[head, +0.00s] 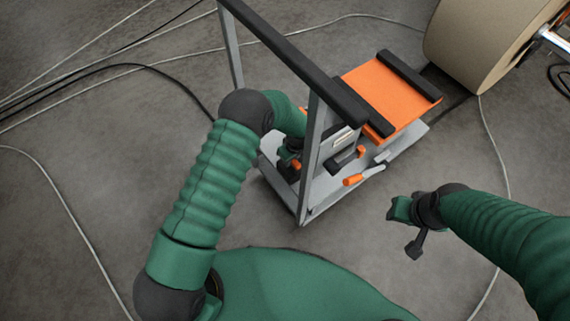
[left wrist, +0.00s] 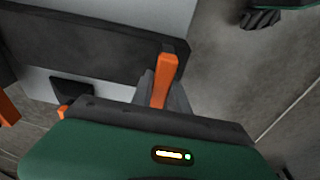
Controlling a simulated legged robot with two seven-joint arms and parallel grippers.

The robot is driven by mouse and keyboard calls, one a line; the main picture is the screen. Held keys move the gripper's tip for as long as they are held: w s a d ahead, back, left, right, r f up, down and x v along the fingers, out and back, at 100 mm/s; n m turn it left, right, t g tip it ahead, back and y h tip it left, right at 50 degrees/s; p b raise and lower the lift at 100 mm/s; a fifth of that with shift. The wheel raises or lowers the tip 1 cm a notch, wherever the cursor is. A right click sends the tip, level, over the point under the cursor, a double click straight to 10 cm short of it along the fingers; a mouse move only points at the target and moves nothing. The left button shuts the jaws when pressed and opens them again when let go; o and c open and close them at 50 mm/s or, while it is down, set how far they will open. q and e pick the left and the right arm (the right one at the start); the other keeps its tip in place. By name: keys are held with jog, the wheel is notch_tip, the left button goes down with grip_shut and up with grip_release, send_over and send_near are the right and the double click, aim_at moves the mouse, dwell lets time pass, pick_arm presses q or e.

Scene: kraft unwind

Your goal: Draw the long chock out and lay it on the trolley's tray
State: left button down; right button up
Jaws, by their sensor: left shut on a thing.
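The trolley (head: 330,120) stands ahead, with a grey frame, a dark top bar and a pale grey lower deck. My left gripper (head: 290,156) is inside its frame, partly hidden by my arm. In the left wrist view it is shut on an orange handle (left wrist: 165,78) beside the end of a long dark bar (left wrist: 100,45). I cannot tell whether handle and bar are one piece, the long chock. Dark pieces with orange grips (head: 353,180) show by the deck. I cannot tell which surface is the tray. My right gripper (head: 404,228) hangs apart, right of the trolley; its jaws are unclear.
An orange bed (head: 386,93) with dark rails sits at the trolley's far side. A big kraft roll (head: 480,45) is at the upper right. Cables (head: 75,205) run over the grey floor. The floor between the trolley and my right gripper is clear.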

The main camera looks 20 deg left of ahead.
pick_arm(q)
jog(key=shift+w+d, duration=0.1)
jog(key=c, duration=1.5)
grip_release()
jog(key=o, duration=0.3)
jog(key=r+p, duration=0.1)
jog(key=r, duration=0.1)
jog(key=r+p, duration=0.1)
jog(key=r, duration=0.3)
jog(key=shift+s+d+r+p, duration=0.25)
jog(key=shift+s+d+p, duration=0.05)
jog(key=shift+p, duration=0.1)
jog(key=shift+r, duration=0.5)
